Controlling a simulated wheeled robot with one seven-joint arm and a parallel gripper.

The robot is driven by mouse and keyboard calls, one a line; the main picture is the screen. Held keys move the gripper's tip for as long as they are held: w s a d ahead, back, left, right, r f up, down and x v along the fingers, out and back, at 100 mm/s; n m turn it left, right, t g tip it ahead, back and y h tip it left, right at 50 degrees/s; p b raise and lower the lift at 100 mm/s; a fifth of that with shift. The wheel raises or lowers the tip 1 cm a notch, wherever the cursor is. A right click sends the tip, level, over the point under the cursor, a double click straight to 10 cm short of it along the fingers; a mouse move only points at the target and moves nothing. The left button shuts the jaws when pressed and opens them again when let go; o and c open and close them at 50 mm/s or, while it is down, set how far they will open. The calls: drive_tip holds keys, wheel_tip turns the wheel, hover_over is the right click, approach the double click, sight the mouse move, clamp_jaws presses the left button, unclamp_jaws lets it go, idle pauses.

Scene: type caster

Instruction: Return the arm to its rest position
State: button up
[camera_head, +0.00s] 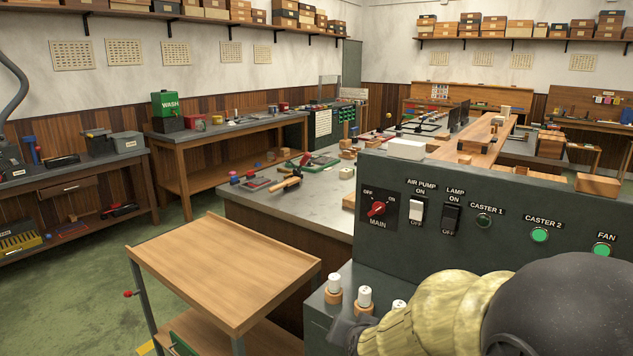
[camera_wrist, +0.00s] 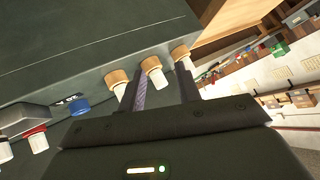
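My gripper (camera_wrist: 163,80) shows in the wrist view with its two dark fingers apart, pointing at the ledge of the dark green machine. A white-capped peg with a wooden collar (camera_wrist: 154,68) appears between the fingers in the picture; I cannot tell whether they touch it. In the head view my arm, in a pale yellow sleeve with a dark round joint, fills the lower right. The fingers are mostly hidden there. The control panel (camera_head: 462,193) stands behind the arm, with a red main knob (camera_head: 377,209) and lit CASTER 2 (camera_head: 540,235) and FAN (camera_head: 602,249) lamps.
Several white-capped pegs (camera_head: 334,283) stand on the machine's ledge close to my arm. A wooden-topped cart (camera_head: 220,270) stands at the left of the machine. A grey-topped workbench (camera_head: 270,200) lies behind it. Green floor (camera_head: 90,285) is open at the left.

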drive_tip(key=s+d+f+n+g, duration=0.2)
drive_tip(key=s+d+f+g, duration=0.15)
drive_tip(key=s, duration=0.35)
drive_tip(key=s+d+f+n+g, duration=0.25)
drive_tip(key=s+d+g, duration=0.2)
drive_tip(key=s, duration=0.35)
wheel_tip(320, 180, up, 15)
drive_tip(key=p, duration=1.5)
drive_tip(key=shift+w+t+h+p, duration=0.3)
drive_tip(key=shift+w, duration=0.05)
drive_tip(key=shift+f, duration=0.1)
